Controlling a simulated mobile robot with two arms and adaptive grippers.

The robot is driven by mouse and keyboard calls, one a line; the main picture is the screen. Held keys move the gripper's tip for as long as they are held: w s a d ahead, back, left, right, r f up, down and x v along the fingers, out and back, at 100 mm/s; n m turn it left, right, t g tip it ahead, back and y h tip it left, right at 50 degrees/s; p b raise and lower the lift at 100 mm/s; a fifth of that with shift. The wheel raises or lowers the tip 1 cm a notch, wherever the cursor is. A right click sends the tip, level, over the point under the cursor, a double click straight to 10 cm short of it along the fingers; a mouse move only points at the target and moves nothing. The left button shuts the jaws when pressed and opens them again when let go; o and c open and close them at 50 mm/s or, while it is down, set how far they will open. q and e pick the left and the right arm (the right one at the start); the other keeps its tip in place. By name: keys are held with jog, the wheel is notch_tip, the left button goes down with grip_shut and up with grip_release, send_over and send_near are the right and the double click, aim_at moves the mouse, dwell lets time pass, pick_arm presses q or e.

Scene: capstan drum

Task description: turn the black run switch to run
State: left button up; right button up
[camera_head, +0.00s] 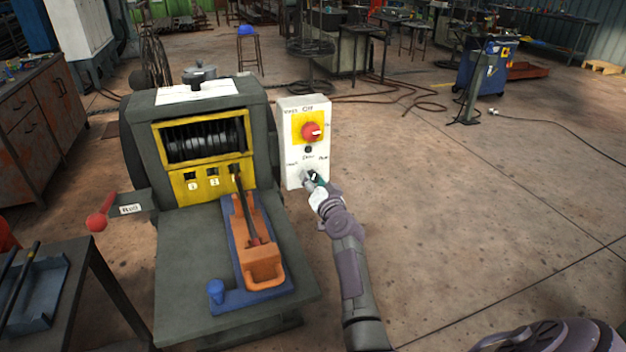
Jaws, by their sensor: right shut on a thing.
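The white control box (291,150) stands to the right of the drum machine. The black run switch (314,176) is low on its front, under small printed labels, and mostly covered by my right gripper. My right gripper (313,182) reaches up to it from below and is shut on it. Which label the switch points to is too small and covered to tell. Higher on the box is a red rotary knob (311,131) on a yellow plate, with a small black button (308,149) under it. My left gripper is not in view.
The grey machine (259,105) has a yellow-framed window onto the drum. An orange tool (262,267) lies on a blue holder on its front bed. A dark table (75,300) stands at lower left. Open floor lies right.

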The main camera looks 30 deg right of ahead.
jog(key=m, duration=0.6)
jog(key=shift+p, duration=0.4)
jog(key=shift+f, duration=0.1)
jog(key=o, duration=1.1)
jog(key=shift+d, duration=0.1)
jog(key=shift+o, duration=0.2)
jog(key=shift+s, duration=0.25)
jog(key=v, duration=1.1)
jog(key=shift+s+a, duration=0.25)
jog(key=shift+s, duration=0.05)
